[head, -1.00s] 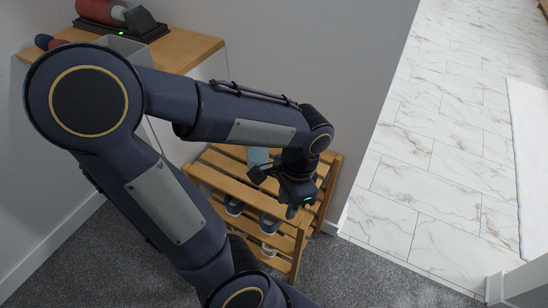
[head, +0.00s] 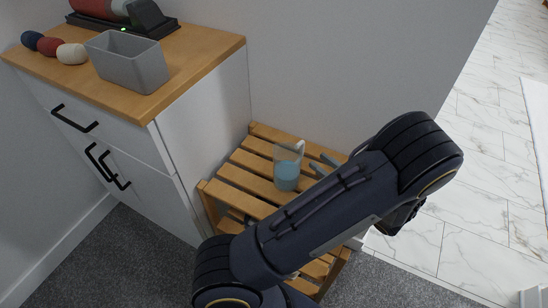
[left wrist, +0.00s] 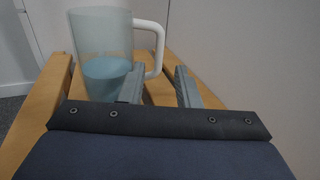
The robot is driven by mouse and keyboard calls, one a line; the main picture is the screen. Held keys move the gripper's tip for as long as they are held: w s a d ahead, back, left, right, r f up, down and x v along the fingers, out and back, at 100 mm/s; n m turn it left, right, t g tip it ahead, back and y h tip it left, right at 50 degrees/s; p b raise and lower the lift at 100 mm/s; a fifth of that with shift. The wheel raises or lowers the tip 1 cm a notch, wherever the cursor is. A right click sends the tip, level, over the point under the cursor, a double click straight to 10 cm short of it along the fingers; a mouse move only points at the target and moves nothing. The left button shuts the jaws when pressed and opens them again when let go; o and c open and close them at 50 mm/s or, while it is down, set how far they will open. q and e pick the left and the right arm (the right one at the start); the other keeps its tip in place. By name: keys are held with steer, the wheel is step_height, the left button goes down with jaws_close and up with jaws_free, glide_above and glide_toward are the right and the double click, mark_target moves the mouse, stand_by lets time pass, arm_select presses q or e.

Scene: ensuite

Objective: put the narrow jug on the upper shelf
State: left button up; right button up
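A clear jug (head: 287,172) with blue liquid and a white handle stands upright on the top slats of the wooden rack (head: 243,186). It also shows at the left in the left wrist view (left wrist: 97,55). My left gripper (head: 322,165) is just right of the jug, on its handle side. In the left wrist view its two fingers (left wrist: 160,87) are apart, with the lower end of the handle (left wrist: 159,48) near the gap. I see nothing gripped. My left forearm hides the rack's right part and most of its lower shelf. My right gripper is not in view.
A white cabinet (head: 208,125) with a wooden top stands left of the rack. A grey bin (head: 130,68) and several small rounded items (head: 72,54) are on it. A grey wall (head: 350,60) is close behind the rack. Marble tiles (head: 465,205) lie open at the right.

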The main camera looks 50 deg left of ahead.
mark_target(303, 150)
arm_select(q)
steer(key=a+b, duration=0.2)
steer(key=a, duration=0.5)
steer(key=shift+w+a+f, duration=0.1)
steer(key=shift+f, duration=0.05)
steer(key=shift+a, duration=0.25)
steer(key=shift+c, duration=0.3)
jaws_close()
